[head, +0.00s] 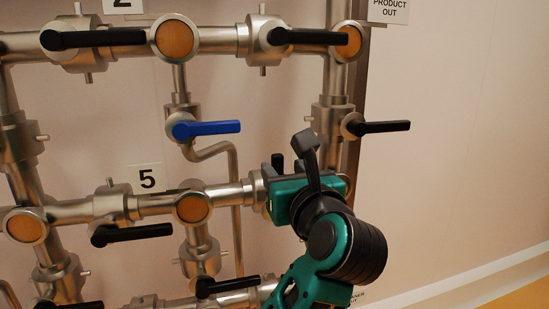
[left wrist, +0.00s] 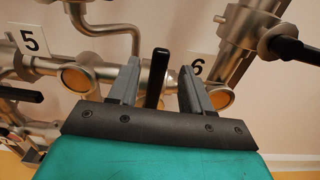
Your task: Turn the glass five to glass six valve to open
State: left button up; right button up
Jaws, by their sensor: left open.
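The glass five to glass six valve has a black handle (left wrist: 155,78), which shows in the left wrist view between the two sight glasses. Glass five (left wrist: 76,78) is the orange round window by the "5" plate, also in the head view (head: 193,207). Glass six (left wrist: 220,98) is the orange window below the "6" plate, partly behind a finger. My left gripper (left wrist: 160,72) is open, with one finger on each side of the handle; I cannot tell whether either touches it. In the head view my left gripper (head: 288,172) hides most of this valve. My right gripper is not in view.
Above is a blue-handled valve (head: 206,128). A black-handled valve (head: 380,127) stands on the right vertical pipe. Another black handle (head: 130,234) lies left of glass five, and one (head: 227,285) below it. The wall at the right is clear.

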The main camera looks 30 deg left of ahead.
aim_at(279, 164)
pick_arm(q)
jog(key=x, duration=0.6)
jog(key=shift+w+a, duration=0.25)
jog(key=shift+a, duration=0.05)
grip_shut()
